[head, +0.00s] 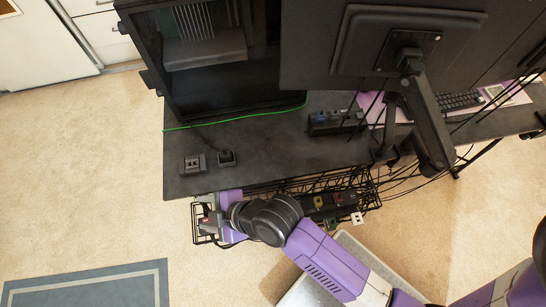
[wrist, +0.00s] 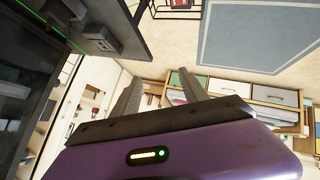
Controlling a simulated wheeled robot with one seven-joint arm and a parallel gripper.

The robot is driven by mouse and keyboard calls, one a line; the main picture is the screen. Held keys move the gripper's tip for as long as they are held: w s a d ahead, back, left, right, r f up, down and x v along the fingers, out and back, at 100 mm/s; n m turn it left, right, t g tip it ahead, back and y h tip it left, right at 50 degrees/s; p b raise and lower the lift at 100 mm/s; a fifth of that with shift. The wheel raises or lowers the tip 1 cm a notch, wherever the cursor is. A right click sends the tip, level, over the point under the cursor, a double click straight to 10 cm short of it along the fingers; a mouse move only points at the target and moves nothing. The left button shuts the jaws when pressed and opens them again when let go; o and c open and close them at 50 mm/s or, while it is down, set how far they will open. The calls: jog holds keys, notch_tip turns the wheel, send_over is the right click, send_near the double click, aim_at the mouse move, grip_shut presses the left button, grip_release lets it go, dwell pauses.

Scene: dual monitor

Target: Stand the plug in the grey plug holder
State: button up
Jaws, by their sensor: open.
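A small grey block with two openings, which looks like the plug holder (head: 193,164), sits near the front left corner of the dark desk. It also shows at the upper left of the wrist view (wrist: 103,43). A small black plug (head: 227,158) with a dark cord stands on the desk just right of it. My gripper (head: 208,224) is at the desk's front edge, low in the head view and nearer me than both; its fingertips are hard to make out there. In the wrist view its two fingers (wrist: 160,88) are apart with nothing between them.
The desk (head: 270,150) carries a black open cabinet, a monitor on an arm (head: 415,35) and a green cable. A wire cable tray (head: 290,195) with power strips hangs under the front edge, close to my gripper. The floor at left (head: 80,160) is clear.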

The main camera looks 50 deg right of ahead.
jog(key=s+d+r+m+t+h, duration=0.25)
jog(key=s+d+m, duration=0.2)
jog(key=s, duration=0.25)
jog(key=s+d+r+m+t+h, duration=0.1)
jog(key=s+d+r+m, duration=0.35)
jog(key=s, duration=0.35)
jog(key=s+d+r+m+t, duration=0.3)
jog(key=s+d+r, duration=0.3)
jog(key=r, duration=0.4)
jog(key=shift+s+d+r+h, duration=0.35)
jog(key=shift+s+d+h, duration=0.1)
jog(key=shift+s, duration=0.3)
jog(key=shift+f, duration=0.25)
jog(key=shift+w, duration=0.1)
